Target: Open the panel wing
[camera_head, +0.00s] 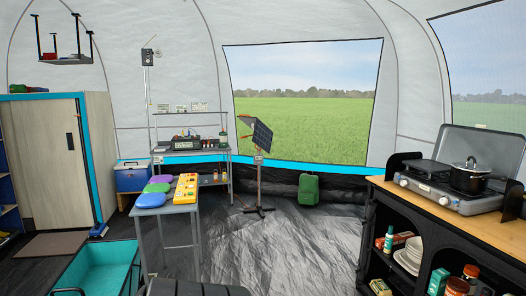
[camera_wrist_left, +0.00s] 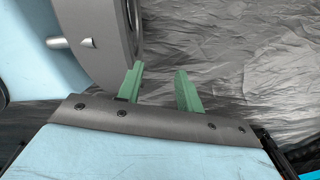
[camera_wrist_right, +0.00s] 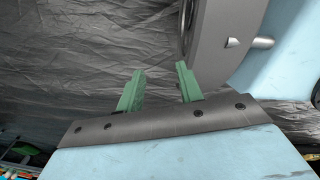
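A solar panel (camera_head: 262,136) stands on a dark upright post with a spread foot, in front of the large window in the head view. Its dark face is tilted, and a light grey flap (camera_head: 246,121) shows at its upper left. The panel is small at this distance, so its hinge cannot be made out. My left gripper (camera_wrist_left: 160,72) shows in its wrist view with two green fingers apart and nothing between them. My right gripper (camera_wrist_right: 160,70) shows in its wrist view, also with fingers apart and empty. Neither gripper shows in the head view; both are far from the panel.
A narrow table (camera_head: 178,210) with coloured pads stands front left of the panel, and a workbench (camera_head: 190,157) behind it. A teal crate (camera_head: 104,270) is at the lower left. A green canister (camera_head: 308,189) and a stove counter (camera_head: 455,218) are to the right. Dark floor between is clear.

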